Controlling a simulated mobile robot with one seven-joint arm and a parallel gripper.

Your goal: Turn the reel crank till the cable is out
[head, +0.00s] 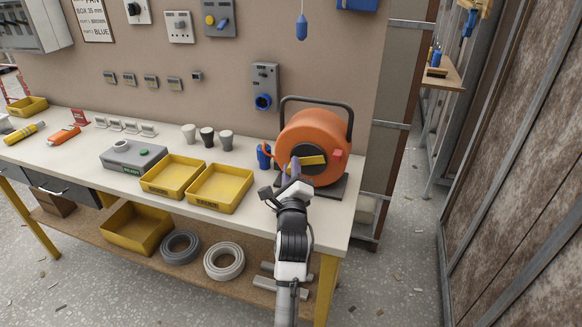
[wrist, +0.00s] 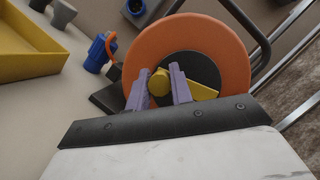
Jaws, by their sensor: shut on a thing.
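The cable reel (head: 328,128) is an orange drum in a black frame at the right end of the bench. It also fills the upper middle of the wrist view (wrist: 190,32). Its yellow crank (head: 312,160) lies across the dark hub. In the wrist view, the crank's round yellow knob (wrist: 160,83) sits between the purple fingers of my gripper (wrist: 163,84), which is shut on it. My gripper (head: 289,171) reaches the reel from the front in the head view. A blue plug (head: 264,157) on a short orange cable end (wrist: 112,45) is left of the drum.
Grey cups (head: 226,140) are behind the trays. A blue wall socket (head: 264,88) hangs behind. Cable coils (head: 224,262) lie on the lower shelf.

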